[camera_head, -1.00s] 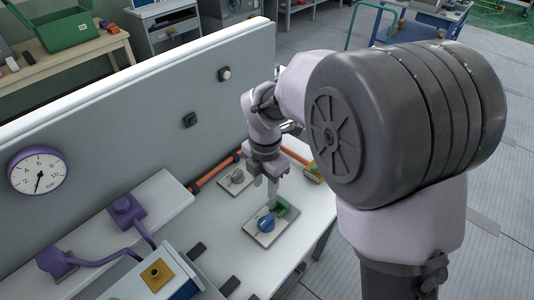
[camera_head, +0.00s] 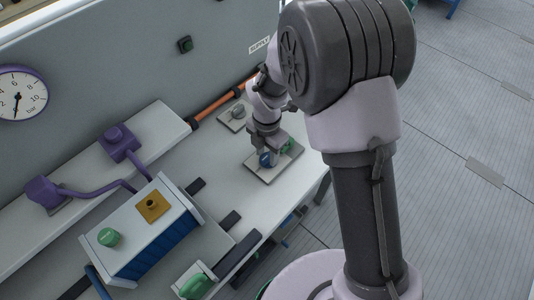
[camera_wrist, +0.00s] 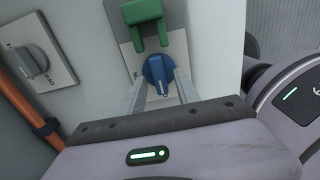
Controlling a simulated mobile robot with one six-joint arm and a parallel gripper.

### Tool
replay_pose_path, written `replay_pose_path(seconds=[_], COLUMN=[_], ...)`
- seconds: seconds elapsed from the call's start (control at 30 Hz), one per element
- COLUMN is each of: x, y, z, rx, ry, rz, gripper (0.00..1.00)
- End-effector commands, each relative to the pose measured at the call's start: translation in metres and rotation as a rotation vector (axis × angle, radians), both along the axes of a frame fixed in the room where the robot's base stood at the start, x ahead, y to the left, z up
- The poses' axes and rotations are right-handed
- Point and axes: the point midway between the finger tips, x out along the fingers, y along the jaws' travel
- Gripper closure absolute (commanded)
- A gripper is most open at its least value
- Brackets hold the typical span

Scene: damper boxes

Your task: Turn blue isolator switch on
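The blue isolator switch (camera_head: 266,159) is a round blue knob on a grey plate (camera_head: 262,174) on the bench. In the wrist view, the blue knob (camera_wrist: 157,72) shows a white mark pointing towards my gripper. The plate's lettering is partly hidden. A green bracket-like part (camera_wrist: 147,19) sits on the same plate beyond the knob. My gripper (camera_head: 266,151) reaches down over the plate. In the wrist view, my gripper's fingers (camera_wrist: 159,88) stand on either side of the knob, seemingly with small gaps; whether either one touches it is unclear.
A second plate with a grey knob (camera_head: 238,112) lies behind, near the orange pipe (camera_head: 215,105). A blue-and-white box (camera_head: 150,228) with green and yellow tops stands front left. Purple fittings (camera_head: 120,143) and a gauge (camera_head: 18,95) are further left. The bench's right edge is close.

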Motion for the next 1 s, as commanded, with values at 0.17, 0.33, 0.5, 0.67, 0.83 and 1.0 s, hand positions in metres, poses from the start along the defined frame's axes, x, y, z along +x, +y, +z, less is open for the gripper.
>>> replay_pose_path(seconds=[0.17, 0.33, 0.5, 0.67, 0.83, 1.0], x=[-0.0001, -0.0001, -0.0001, 0.0001, 0.0002, 0.0007], y=[-0.0001, -0.0001, -0.0001, 0.0001, 0.0005, 0.0010], z=[0.0007, 0.0007, 0.0008, 0.0012, 0.0019, 0.0019], rx=[0.000, 0.000, 0.000, 0.000, -0.001, -0.001], ry=[0.000, 0.000, 0.000, 0.000, 0.001, 0.002], rz=[0.000, 0.000, -0.002, -0.029, -0.111, -0.249], gripper=[0.76, 1.00, 1.00, 1.00, 1.00, 1.00])
